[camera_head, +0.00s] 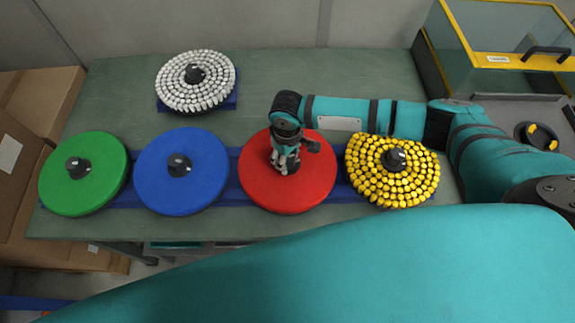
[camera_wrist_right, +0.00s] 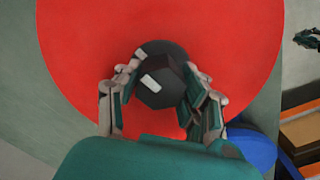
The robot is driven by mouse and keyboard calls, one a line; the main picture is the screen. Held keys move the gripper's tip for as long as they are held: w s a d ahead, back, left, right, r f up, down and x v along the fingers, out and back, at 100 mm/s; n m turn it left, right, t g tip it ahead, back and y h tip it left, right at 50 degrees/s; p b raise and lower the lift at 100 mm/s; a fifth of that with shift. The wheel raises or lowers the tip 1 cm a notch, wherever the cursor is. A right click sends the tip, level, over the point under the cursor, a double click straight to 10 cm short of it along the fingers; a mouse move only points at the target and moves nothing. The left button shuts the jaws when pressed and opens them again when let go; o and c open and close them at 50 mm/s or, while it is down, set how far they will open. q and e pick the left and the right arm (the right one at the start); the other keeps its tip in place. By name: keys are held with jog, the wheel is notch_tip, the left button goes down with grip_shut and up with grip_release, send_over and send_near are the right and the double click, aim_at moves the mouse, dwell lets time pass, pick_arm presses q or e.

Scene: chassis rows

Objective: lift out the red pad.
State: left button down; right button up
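The red pad (camera_head: 262,190) is a round disc lying flat on a blue rail on the bench, between the blue disc and the yellow-studded disc. It fills much of the right wrist view (camera_wrist_right: 230,45). A dark knob (camera_wrist_right: 160,80) stands at its middle. My right gripper (camera_head: 286,160) points down over this middle. In the wrist view its fingers (camera_wrist_right: 160,75) are on either side of the knob, very close to it; whether they grip it I cannot tell. In the head view the gripper partly hides the knob. My left gripper is not in view.
A blue disc (camera_head: 205,150) and a green disc (camera_head: 105,160) lie to the left, a yellow-studded disc (camera_head: 372,172) to the right. A white-studded disc (camera_head: 175,85) sits at the back. A yellow-framed bin (camera_head: 490,40) stands at the right.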

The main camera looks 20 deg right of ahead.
grip_shut()
jog(key=shift+w+r, duration=0.1)
jog(key=shift+r, duration=0.1)
